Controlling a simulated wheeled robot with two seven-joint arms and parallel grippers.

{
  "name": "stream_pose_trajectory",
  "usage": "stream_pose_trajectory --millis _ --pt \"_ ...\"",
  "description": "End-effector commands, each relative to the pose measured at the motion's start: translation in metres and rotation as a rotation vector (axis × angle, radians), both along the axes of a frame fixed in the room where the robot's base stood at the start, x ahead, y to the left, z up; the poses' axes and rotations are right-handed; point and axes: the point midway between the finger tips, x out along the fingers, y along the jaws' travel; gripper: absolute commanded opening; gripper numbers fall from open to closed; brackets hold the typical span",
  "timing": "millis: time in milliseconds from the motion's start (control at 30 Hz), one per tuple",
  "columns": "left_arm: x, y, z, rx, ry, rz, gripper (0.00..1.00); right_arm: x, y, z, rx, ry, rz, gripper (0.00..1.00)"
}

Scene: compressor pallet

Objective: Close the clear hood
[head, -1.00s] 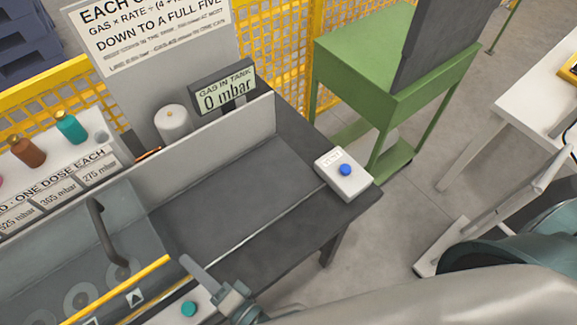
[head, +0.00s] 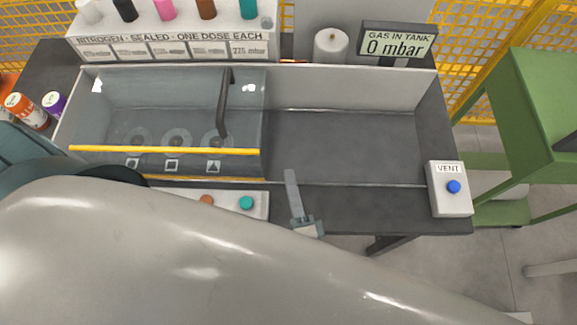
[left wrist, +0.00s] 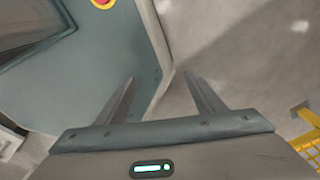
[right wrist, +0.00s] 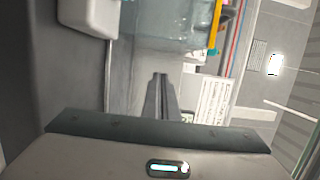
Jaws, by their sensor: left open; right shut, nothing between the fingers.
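The clear hood (head: 180,98) is a see-through cover over the left half of the grey trough in the head view. It has a yellow bar (head: 165,150) along its front and a dark upright handle (head: 225,105) near its right end. Several round shapes show through it. My right gripper (head: 291,176) is shut and empty, just right of the yellow bar's end at the trough's front edge. It also shows shut in the right wrist view (right wrist: 160,78). My left gripper (left wrist: 160,80) is open and empty in the left wrist view, away from the hood.
The trough's right half (head: 345,145) is open and bare. A vent box (head: 448,190) with a blue button stands at the right end. A gauge (head: 397,46) reads 0 mbar behind. Several coloured bottles line the back shelf (head: 175,45). A button panel (head: 228,204) lies in front, partly behind my arm.

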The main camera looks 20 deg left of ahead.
Motion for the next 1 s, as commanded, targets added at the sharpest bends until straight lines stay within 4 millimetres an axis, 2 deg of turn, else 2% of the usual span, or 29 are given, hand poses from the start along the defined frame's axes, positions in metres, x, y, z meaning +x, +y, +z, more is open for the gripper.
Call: stream_pose_trajectory --millis 200,400,600,867,900,1000 --pt "0.0 0.009 -0.017 0.008 0.0 -0.002 0.62 -0.031 -0.02 -0.005 -0.002 0.002 0.002 0.0" --pt "0.001 0.013 -0.026 0.014 -0.001 -0.004 0.62 -0.054 -0.036 -0.003 -0.001 0.001 0.0 0.0" --pt "0.001 0.009 -0.029 0.009 -0.001 -0.002 0.62 -0.063 -0.042 -0.001 0.0 0.0 0.0 0.0" --pt "0.002 0.006 -0.028 0.006 -0.001 0.0 0.62 -0.064 -0.043 0.0 0.0 0.0 0.0 0.0" --pt "0.001 0.006 -0.028 0.006 -0.001 0.0 0.6 -0.064 -0.043 0.0 0.0 0.0 0.0 0.0" --pt "0.001 0.008 -0.028 0.008 -0.002 -0.001 0.36 -0.064 -0.043 0.0 0.0 0.0 0.0 0.0"
